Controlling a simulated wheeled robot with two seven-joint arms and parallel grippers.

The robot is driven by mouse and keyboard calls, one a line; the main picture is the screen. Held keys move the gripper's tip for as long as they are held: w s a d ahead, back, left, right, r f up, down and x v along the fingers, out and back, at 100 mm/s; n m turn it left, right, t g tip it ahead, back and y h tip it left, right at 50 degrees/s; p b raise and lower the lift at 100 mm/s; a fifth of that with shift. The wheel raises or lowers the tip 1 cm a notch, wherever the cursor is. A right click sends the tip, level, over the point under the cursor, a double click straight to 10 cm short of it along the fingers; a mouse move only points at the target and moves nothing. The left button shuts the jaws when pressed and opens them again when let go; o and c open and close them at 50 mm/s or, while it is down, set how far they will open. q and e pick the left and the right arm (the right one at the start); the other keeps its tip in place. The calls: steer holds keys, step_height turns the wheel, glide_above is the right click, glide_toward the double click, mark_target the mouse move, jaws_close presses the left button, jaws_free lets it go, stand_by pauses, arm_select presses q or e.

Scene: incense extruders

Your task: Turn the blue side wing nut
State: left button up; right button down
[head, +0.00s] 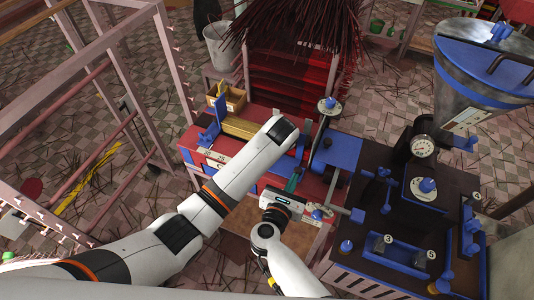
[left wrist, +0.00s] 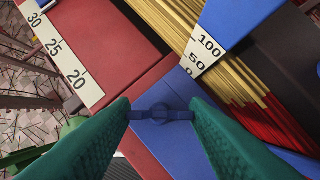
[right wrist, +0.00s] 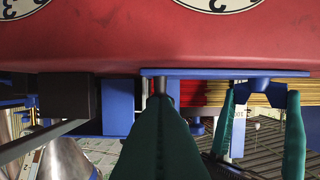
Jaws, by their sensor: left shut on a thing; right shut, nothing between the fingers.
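The blue side wing nut (left wrist: 160,114) sits on a blue block (left wrist: 163,148) at the side of the red extruder. My left gripper (left wrist: 160,112) is shut on it, one green finger at each wing. The right wrist view also shows this wing nut (right wrist: 262,85) between the left gripper's fingers (right wrist: 258,100), under a blue plate (right wrist: 225,73). My right gripper (right wrist: 163,98) is shut and empty, its tips close to a grey stub below that plate; I cannot tell if they touch. In the head view my right gripper (head: 294,181) is over the red bench; the left forearm hides the left fingers.
The red extruder body (right wrist: 160,45) is close above my right fingers. Yellow sticks (left wrist: 230,75) lie beside a white scale (left wrist: 203,52). A dark machine with blue knobs (head: 427,185) and a gauge (head: 422,147) stands to the right. A pink frame (head: 125,60) stands at the left.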

arm_select(q)
steer(key=m, duration=0.2)
steer(key=m+h, duration=0.1)
steer(key=m, duration=0.1)
steer(key=shift+a+t+h, duration=0.15)
steer(key=shift+t+h, duration=0.15)
steer(key=m, duration=0.2)
steer(key=m+h, duration=0.1)
steer(key=m, duration=0.1)
steer(key=shift+a+h, duration=0.1)
steer(key=shift+h, duration=0.2)
steer(key=shift+m, duration=0.3)
steer(key=o, duration=1)
steer(key=v, duration=1.2)
steer(key=shift+a, duration=0.1)
